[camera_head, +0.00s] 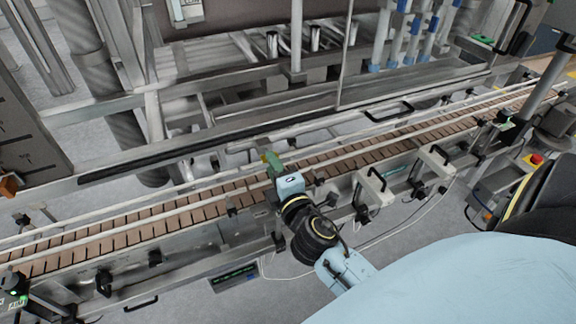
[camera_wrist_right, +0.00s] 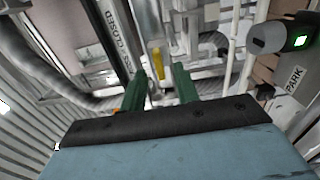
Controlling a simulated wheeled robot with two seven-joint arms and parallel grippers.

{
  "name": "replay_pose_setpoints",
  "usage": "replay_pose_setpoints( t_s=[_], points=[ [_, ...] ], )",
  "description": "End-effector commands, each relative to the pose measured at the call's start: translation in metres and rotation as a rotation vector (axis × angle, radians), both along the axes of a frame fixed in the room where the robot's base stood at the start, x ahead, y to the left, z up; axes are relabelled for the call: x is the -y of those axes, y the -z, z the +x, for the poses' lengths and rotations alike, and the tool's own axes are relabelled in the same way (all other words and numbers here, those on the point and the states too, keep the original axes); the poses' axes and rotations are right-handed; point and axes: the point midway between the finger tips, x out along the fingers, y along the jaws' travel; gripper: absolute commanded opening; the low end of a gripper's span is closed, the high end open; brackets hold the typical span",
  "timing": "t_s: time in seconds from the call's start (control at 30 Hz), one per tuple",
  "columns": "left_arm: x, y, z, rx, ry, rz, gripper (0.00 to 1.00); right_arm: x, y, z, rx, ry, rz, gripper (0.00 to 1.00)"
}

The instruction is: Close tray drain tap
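A small yellow handle, seemingly the tap's lever (camera_wrist_right: 158,65), shows in the right wrist view just ahead of my right gripper (camera_wrist_right: 160,78). It lies in line with the gap between the two green fingers, which stand apart with nothing visibly clamped. How far beyond the fingertips it lies, I cannot tell. In the head view my right gripper (camera_head: 271,162) reaches over the conveyor toward the machine frame. My left gripper is out of view.
The slatted brown conveyor (camera_head: 150,212) with its rails runs under my right arm. Metal frame bars surround the handle; a bar with lettering (camera_wrist_right: 118,35) is left of it. A PARK label (camera_wrist_right: 291,82) and a cylinder with a green light (camera_wrist_right: 280,38) are at right.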

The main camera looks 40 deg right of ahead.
Motion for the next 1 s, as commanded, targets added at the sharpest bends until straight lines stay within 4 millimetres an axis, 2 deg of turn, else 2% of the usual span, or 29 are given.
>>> replay_pose_setpoints(
  t_s=[0.03,0.2,0.4,0.6,1.0],
  points=[
    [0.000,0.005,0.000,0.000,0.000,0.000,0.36,-0.003,0.004,-0.013,-0.003,0.000,0.002,0.31],
    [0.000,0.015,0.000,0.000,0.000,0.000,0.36,-0.011,0.003,-0.047,-0.003,0.001,0.002,0.31],
    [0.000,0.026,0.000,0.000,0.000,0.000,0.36,-0.019,0.003,-0.078,-0.003,0.000,0.001,0.31],
    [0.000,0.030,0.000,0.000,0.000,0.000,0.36,-0.022,0.001,-0.092,0.000,0.000,-0.001,0.31],
    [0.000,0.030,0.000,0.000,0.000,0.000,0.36,-0.023,0.000,-0.094,0.001,0.000,-0.002,0.31]
  ],
)
